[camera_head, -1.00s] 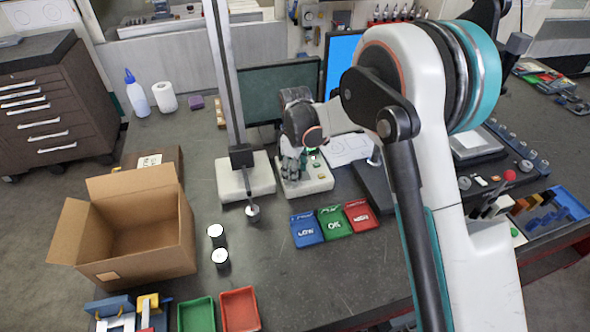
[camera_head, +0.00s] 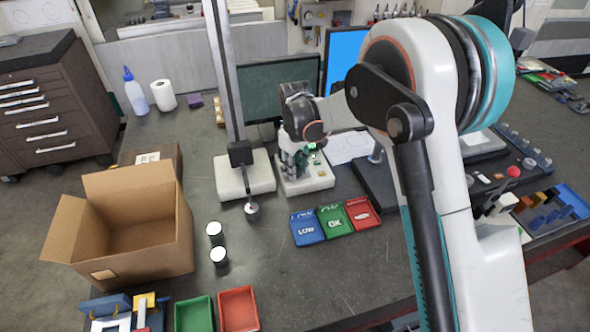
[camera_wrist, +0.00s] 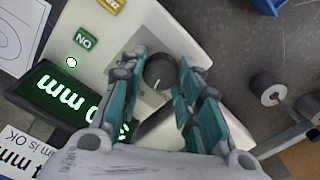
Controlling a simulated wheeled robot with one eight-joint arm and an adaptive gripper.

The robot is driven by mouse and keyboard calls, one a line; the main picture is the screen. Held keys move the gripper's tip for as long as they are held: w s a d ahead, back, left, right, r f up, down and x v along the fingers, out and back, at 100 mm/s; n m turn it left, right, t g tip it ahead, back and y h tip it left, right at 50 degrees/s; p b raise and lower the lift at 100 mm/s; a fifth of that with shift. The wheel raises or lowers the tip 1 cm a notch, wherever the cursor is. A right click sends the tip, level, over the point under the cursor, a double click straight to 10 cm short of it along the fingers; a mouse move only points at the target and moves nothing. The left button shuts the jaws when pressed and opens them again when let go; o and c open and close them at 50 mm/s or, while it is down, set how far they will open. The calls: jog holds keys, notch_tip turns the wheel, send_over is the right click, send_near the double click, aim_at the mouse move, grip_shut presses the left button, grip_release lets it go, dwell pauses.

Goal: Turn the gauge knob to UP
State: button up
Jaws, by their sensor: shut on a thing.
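The gauge knob (camera_wrist: 159,68) is a dark round knob with a light pointer line, on the white gauge box (camera_wrist: 92,30) in the wrist view. My gripper (camera_wrist: 160,75) has its teal fingers closed on either side of the knob, shut on it. In the head view my gripper (camera_head: 292,160) reaches down onto the gauge box (camera_head: 318,182), and the knob is hidden there. A dark display (camera_wrist: 68,98) with green digits and "mm" is partly covered by my gripper. I cannot read an UP mark.
A green ON button (camera_wrist: 86,39) and a yellow button sit beside the knob. A stand with a column (camera_head: 247,178) is close on the left. Blue (camera_head: 306,229), green and red labelled trays lie in front. An open cardboard box (camera_head: 135,225) stands at left.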

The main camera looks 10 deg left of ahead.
jog(key=m+b, duration=0.1)
jog(key=m, duration=0.4)
jog(key=shift+w+m+b, duration=0.1)
jog(key=shift+m+b, duration=0.2)
jog(key=shift+b, duration=0.1)
jog(key=m+b, duration=0.1)
jog(key=m, duration=0.4)
jog(key=shift+d+m, duration=0.15)
jog(key=shift+m, duration=0.25)
jog(key=o, duration=1.1)
jog(key=shift+c, duration=0.2)
jog(key=shift+r, duration=0.1)
notch_tip(320, 180, up, 12)
